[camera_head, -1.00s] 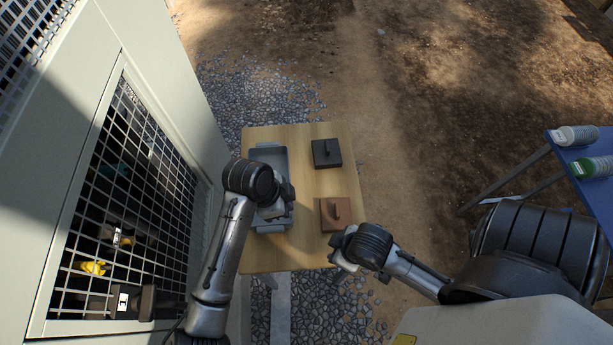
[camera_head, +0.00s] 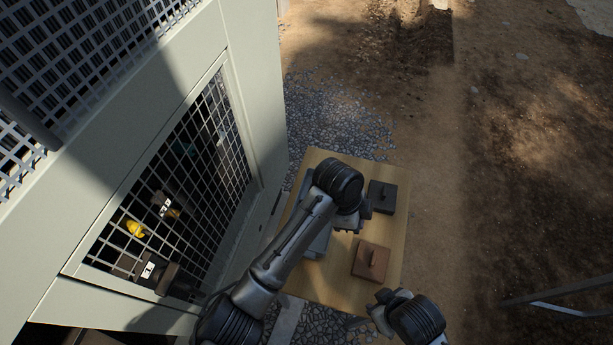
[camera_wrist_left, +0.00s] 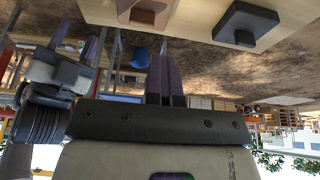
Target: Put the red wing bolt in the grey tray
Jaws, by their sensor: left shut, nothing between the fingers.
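I see no red wing bolt in either view. The grey tray (camera_head: 318,242) is on the wooden table in the head view, mostly hidden behind my left arm. My left gripper (camera_head: 364,212) is above the table, to the right of the tray. In the left wrist view its two fingers (camera_wrist_left: 165,78) are together with nothing between them. My right gripper (camera_head: 378,306) is by the table's near right corner. In the left wrist view the right gripper (camera_wrist_left: 77,42) shows with its fingers apart and empty.
A black block with a handle (camera_head: 382,196) and a brown one (camera_head: 370,262) sit on the wooden table (camera_head: 335,288). The chiller cabinet with a mesh panel (camera_head: 185,180) stands left, a yellow item (camera_head: 135,228) behind the mesh. Open ground lies right.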

